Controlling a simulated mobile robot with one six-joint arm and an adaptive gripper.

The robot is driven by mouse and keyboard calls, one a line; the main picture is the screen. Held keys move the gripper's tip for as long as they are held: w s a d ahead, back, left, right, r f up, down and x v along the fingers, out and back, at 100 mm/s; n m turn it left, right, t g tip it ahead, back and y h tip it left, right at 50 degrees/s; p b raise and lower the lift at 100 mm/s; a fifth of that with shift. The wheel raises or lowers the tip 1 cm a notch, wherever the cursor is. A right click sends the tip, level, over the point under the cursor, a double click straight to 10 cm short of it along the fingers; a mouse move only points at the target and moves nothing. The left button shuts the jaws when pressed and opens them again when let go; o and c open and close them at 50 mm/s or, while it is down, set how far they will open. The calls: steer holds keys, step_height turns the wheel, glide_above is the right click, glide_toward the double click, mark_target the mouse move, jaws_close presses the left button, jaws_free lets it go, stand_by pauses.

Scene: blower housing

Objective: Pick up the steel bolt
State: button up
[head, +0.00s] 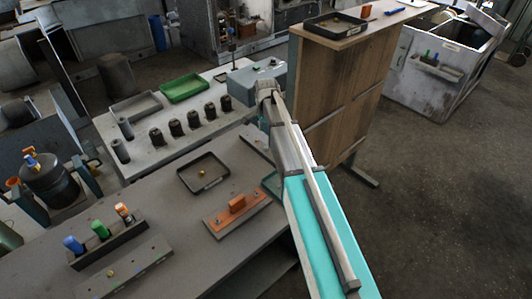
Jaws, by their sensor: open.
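I cannot pick out the steel bolt for certain. A small brass-coloured piece (202,172) lies in a black tray (205,187) on the front grey bench, and another small brass-coloured piece (110,273) sits on a grey plate (135,262) at the lower left. A red-brown plate (230,220) with an orange block (237,203) on it lies right of the middle of the bench, with small fasteners too small to name. My arm reaches up from the lower right across the bench's right end. My gripper cannot be made out at its far end.
A rack (103,240) holds blue, green and orange-topped items. The rear bench has several dark cylinders, a green tray (183,88) and a grey box (257,82). A wooden cabinet (345,75) with a black tray (336,24) on top stands right of my arm. Floor at right is clear.

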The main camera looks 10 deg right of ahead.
mark_target(266, 147)
steer(key=shift+f+b, duration=1.25)
steer(key=shift+f, duration=0.25)
steer(key=shift+w+f+b, duration=0.15)
steer(key=shift+f+b, duration=2.45)
jaws_close()
